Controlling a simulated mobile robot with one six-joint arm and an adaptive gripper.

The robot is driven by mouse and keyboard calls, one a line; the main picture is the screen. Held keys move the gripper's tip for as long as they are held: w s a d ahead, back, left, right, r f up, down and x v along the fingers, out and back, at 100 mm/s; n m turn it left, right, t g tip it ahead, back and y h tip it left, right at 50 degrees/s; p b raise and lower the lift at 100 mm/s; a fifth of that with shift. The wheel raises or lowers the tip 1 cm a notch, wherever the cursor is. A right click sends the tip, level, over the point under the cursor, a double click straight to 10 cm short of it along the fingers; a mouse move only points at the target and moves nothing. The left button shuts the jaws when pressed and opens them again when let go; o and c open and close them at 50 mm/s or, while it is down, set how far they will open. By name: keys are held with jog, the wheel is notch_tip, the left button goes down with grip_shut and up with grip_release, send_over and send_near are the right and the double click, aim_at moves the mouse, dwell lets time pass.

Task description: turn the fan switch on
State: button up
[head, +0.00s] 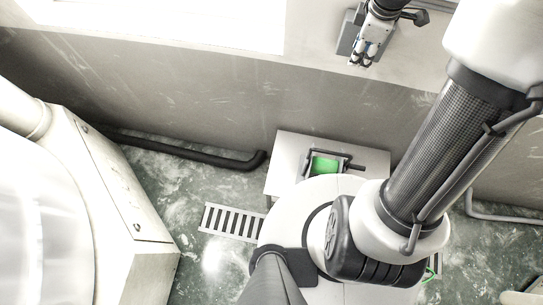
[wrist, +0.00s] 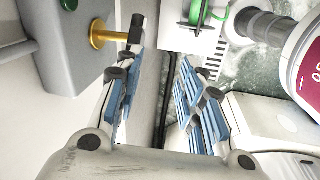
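The fan switch appears to be the grey wall box (wrist: 70,55) at the left of the wrist view, with a brass shaft (wrist: 104,34) ending in a dark tip (wrist: 137,28). A green round part (wrist: 69,4) sits on its upper edge. In the head view, the grey box (head: 346,34) is on the wall, partly hidden behind my gripper (head: 361,60). In the wrist view my gripper (wrist: 161,56) is open, with nothing between its blue-padded fingers. The left finger's end is close to the dark tip; I cannot tell whether they touch.
A white table (head: 286,162) below stands against the wall and carries a green-faced item (head: 323,166). A dark pipe (head: 190,155) runs along the wall base. A floor grate (head: 232,221) lies beside the table. A large white machine (head: 100,190) fills the left.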

jog(key=s+a+r+p, duration=0.1)
jog(key=a+r+p, duration=0.1)
jog(key=r, duration=0.5)
jog(key=s+a+r+p, duration=0.1)
jog(key=a+r+p, duration=0.1)
jog(key=r, duration=0.6)
jog(key=shift+p, duration=0.45)
dwell(0.5)
jog(key=s+r, duration=0.7)
jog(key=r, duration=0.6)
jog(key=shift+a, duration=0.25)
jog(key=shift+s, duration=0.1)
